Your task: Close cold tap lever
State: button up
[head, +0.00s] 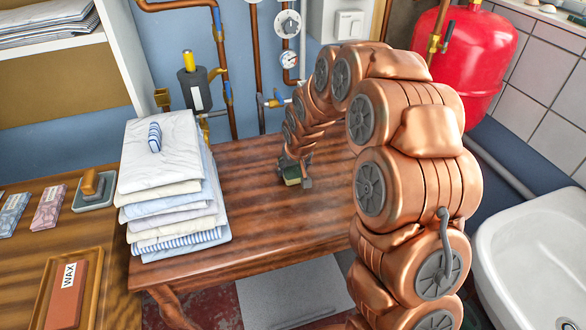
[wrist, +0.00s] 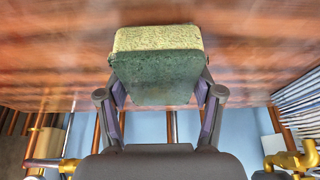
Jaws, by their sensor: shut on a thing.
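My gripper (head: 299,180) is shut on a green and yellow sponge-like block (wrist: 158,68), just above or at the wooden table top; I cannot tell whether the block touches it. I cannot tell which is the cold tap lever. My gripper is apart from all of them.
A folded linen stack (head: 170,190) stands on the table (head: 250,215) left of my gripper. A white sink (head: 535,250) and red tank (head: 460,55) are at the right. A wax tray (head: 95,290) is at lower left. The table's middle is clear.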

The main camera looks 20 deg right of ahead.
jog(key=shift+f, duration=0.4)
jog(key=shift+f, duration=0.15)
jog(key=o, duration=1)
